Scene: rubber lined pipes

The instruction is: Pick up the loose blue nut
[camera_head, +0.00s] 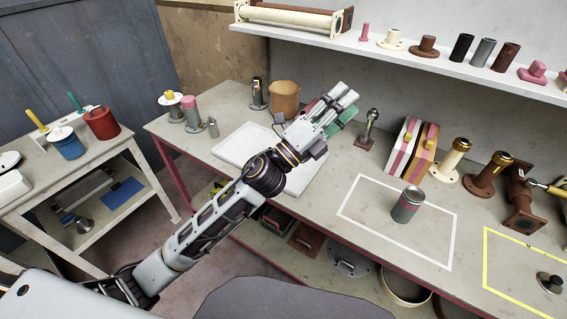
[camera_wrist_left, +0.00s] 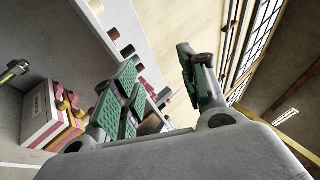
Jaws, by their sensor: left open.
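I cannot make out a loose blue nut in either view. My left gripper (camera_head: 343,106) is above the workbench, in front of the wall and right of the white tray (camera_head: 231,147). In the left wrist view its green-padded fingers (camera_wrist_left: 163,78) are spread apart, with nothing held between them. My left forearm and gripper cover part of the tray and the bench behind it. My right gripper is not in view.
A grey canister (camera_head: 407,206) stands inside the white taped outline. Striped boxes (camera_head: 404,147) and brown flanged pipes (camera_head: 482,182) stand along the bench's back. A shelf (camera_head: 400,60) with pipe pieces hangs above. A side cart (camera_head: 75,160) with cans is at left.

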